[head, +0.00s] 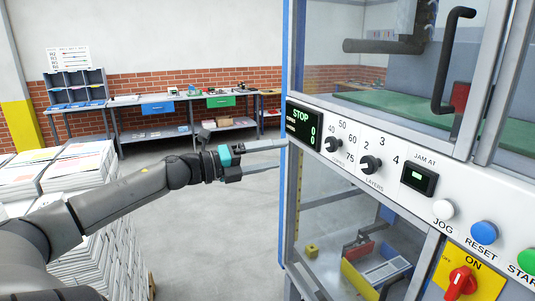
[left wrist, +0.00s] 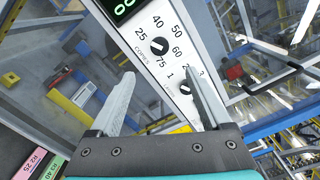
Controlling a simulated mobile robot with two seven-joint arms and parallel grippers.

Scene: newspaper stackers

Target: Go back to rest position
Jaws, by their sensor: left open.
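My left gripper (head: 282,155) reaches in from the left in the head view, and its fingertips are close to the left edge of the machine's control panel (head: 400,165). It is open and empty. In the left wrist view its two fingers (left wrist: 160,95) stand apart, with the panel behind them. The copies knob (head: 333,144) and the layers knob (head: 371,165) are on the panel; the copies knob also shows between the fingers in the left wrist view (left wrist: 159,46). A green display (head: 303,124) reads STOP. My right gripper is not in view.
Stacks of newspapers (head: 75,168) stand at the left under my arm. Workbenches (head: 185,103) line the brick wall. White, blue and green buttons and a red switch (head: 461,282) sit at the panel's right. The grey floor (head: 225,235) is clear between stacks and machine.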

